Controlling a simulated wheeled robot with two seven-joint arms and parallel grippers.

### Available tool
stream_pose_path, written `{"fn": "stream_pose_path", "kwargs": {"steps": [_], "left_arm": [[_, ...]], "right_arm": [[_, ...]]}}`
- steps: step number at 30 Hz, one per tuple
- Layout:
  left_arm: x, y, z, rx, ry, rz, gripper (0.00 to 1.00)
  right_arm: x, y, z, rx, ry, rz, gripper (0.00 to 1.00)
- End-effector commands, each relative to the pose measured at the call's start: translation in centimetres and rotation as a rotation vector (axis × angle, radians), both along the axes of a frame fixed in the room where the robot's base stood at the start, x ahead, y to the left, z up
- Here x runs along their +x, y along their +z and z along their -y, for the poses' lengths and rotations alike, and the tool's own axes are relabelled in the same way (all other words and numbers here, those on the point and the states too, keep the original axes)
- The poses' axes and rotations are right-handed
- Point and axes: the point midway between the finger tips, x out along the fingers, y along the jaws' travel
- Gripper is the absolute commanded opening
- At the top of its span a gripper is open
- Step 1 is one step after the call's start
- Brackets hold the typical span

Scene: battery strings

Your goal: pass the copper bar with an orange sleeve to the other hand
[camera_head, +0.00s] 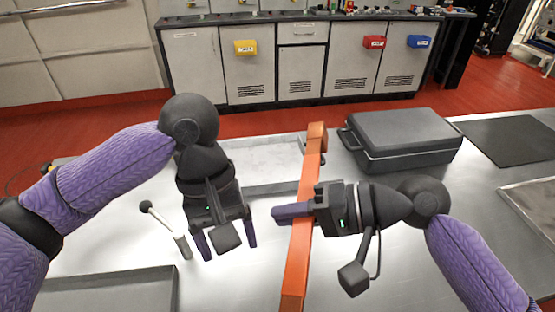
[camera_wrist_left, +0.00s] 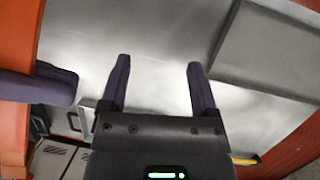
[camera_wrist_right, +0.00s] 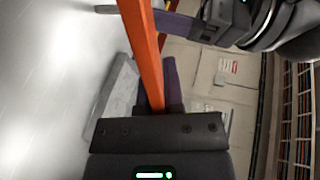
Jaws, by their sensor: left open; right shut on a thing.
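A black case (camera_head: 405,135) lies on the grey table at the back right. A shallow tray (camera_head: 262,187) sits behind the bar, and another tray (camera_head: 110,292) is at the front left. A mallet-like tool (camera_head: 163,222) is near my left gripper. Cabinets stand beyond the table.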

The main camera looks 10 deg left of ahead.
Motion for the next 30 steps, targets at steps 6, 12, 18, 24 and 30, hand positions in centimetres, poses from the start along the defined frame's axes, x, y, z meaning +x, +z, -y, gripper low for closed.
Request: {"fn": "stream_pose_path", "kwargs": {"steps": [6, 12, 18, 24, 30], "left_arm": [[1.0, 11.3, 5.6, -0.163, -0.314, 0.261, 0.78], [0.3, 13.7, 7.1, -0.191, -0.418, 0.328, 0.78], [0.2, 9.4, 8.6, -0.192, -0.418, 0.325, 0.78], [0.1, 5.1, 10.1, -0.192, -0.416, 0.325, 0.78], [0.2, 3.1, 10.8, -0.192, -0.414, 0.328, 0.78]], "right_arm": [[0.0, 0.1, 0.0, 0.002, 0.0, 0.002, 0.0], [0.0, 0.1, 0.0, 0.002, 0.0, 0.001, 0.0], [0.0, 0.1, 0.0, 0.002, 0.0, 0.001, 0.0], [0.0, 0.1, 0.0, 0.002, 0.0, 0.002, 0.0], [0.0, 0.1, 0.0, 0.002, 0.0, 0.002, 0.0]]}}
